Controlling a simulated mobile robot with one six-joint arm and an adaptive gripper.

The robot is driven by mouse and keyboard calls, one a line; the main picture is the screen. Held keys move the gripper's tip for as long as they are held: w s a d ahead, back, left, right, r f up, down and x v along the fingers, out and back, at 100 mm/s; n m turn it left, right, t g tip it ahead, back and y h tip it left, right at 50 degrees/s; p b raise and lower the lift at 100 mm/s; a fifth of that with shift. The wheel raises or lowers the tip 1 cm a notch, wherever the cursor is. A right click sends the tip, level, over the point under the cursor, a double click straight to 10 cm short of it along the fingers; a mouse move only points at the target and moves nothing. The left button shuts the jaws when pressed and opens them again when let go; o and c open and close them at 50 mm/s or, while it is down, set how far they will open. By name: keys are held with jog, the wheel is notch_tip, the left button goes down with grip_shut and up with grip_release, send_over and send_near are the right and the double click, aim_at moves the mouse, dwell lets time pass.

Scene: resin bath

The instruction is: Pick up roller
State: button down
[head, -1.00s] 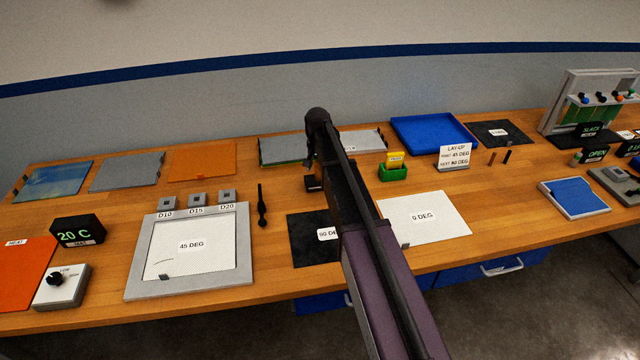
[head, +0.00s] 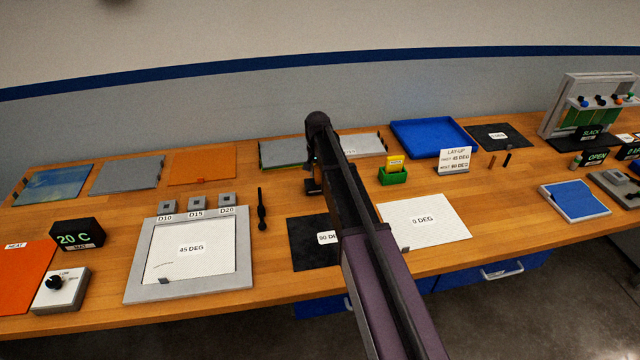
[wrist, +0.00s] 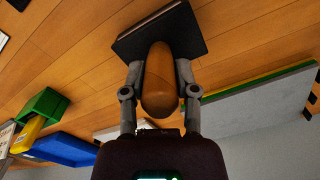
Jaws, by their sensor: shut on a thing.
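The roller (wrist: 160,88) shows in the wrist view as a rounded orange-brown wooden handle, held between the two grey fingers of my gripper (wrist: 160,76). My gripper is shut on it. The handle's far end lies over a dark block or stand (wrist: 128,42); I cannot tell whether it touches it. In the head view the dark block (head: 313,188) shows just below my gripper (head: 311,162), and the roller itself is hidden by my arm.
A green box (head: 393,177) with a yellow card stands right of my arm, near a blue tray (head: 475,141). A grey plate (head: 284,154) lies behind. A black tool (head: 261,212) and a framed 45 DEG sheet (head: 137,284) are at left. Bare wood lies between.

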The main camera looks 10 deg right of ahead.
jog(key=shift+r, duration=0.15)
notch_tip(320, 180, up, 4)
jog(key=p, duration=0.4)
jog(key=shift+f, duration=0.2)
jog(key=s+r+p, duration=0.1)
jog(key=s, duration=1.5)
jog(key=shift+d, duration=0.1)
